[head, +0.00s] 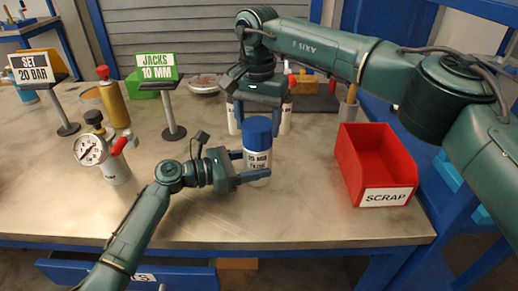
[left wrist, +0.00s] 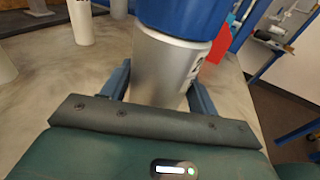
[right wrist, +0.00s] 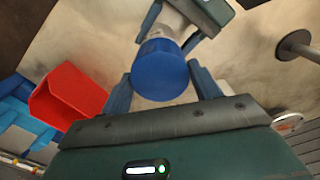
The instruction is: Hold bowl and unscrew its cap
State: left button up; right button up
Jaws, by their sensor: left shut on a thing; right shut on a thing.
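The vessel (head: 258,162) is a pale, lettered cylinder standing upright on the bench, with a blue cap (head: 258,130) on top. My left gripper (head: 253,167) is shut on the vessel's body from the left side. In the left wrist view the silver body (left wrist: 160,68) sits between its fingers, below the cap (left wrist: 185,14). My right gripper (head: 258,118) comes down from above and behind and is shut on the cap. In the right wrist view the cap (right wrist: 160,72) is between its fingers, and most of the body is hidden.
A red scrap bin (head: 375,165) stands close on the right. A pressure gauge (head: 90,150), a brass cylinder (head: 113,103) and the sign stands (head: 173,115) are on the left. Pale cylinders (head: 286,118) stand behind. The bench front is clear.

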jog(key=shift+n, duration=0.5)
jog(key=n, duration=0.3)
jog(key=shift+n, duration=0.3)
jog(key=n, duration=0.5)
jog(key=shift+n, duration=0.3)
jog(key=o, duration=1)
